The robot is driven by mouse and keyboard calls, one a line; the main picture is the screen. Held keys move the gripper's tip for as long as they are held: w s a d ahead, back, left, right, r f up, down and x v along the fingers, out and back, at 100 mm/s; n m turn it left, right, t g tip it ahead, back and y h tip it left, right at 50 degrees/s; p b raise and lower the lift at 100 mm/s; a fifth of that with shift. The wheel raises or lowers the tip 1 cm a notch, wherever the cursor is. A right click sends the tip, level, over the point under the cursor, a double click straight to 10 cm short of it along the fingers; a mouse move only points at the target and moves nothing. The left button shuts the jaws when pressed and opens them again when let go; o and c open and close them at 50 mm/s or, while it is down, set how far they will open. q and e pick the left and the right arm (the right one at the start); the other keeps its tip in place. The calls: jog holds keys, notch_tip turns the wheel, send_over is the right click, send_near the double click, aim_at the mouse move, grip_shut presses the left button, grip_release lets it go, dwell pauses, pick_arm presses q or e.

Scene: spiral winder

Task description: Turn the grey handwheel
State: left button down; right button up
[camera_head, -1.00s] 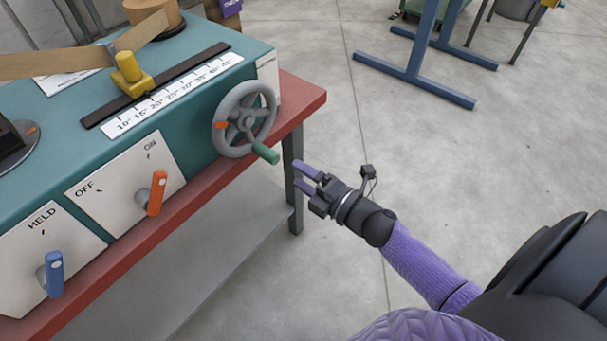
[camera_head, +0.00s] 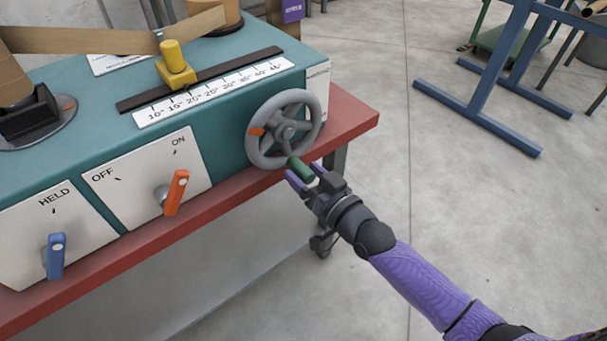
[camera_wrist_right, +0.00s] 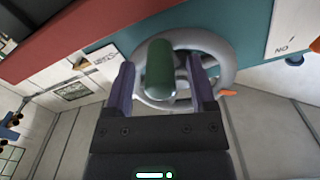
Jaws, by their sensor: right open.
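The grey handwheel (camera_head: 284,129) is on the front of the teal machine, near its right end. An orange mark (camera_head: 256,132) is on the left of its rim. Its green handle (camera_head: 301,168) sticks out from the lower part of the rim. My right gripper (camera_head: 302,178) is open at the handle, with one purple finger on each side of it. In the right wrist view the green handle (camera_wrist_right: 159,70) lies between the two fingers (camera_wrist_right: 160,88), and gaps show beside it. The handwheel (camera_wrist_right: 212,52) shows behind it. My left gripper is not in view.
An orange lever (camera_head: 176,192) at ON/OFF and a blue lever (camera_head: 56,256) at HELD are left of the wheel. A yellow pointer (camera_head: 175,65) sits on the scale (camera_head: 213,91). The red bench edge (camera_head: 352,125) runs beneath.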

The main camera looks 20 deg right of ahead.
jog(key=shift+w+a, duration=0.15)
jog(key=shift+w, duration=0.3)
grip_shut()
dwell(1.1)
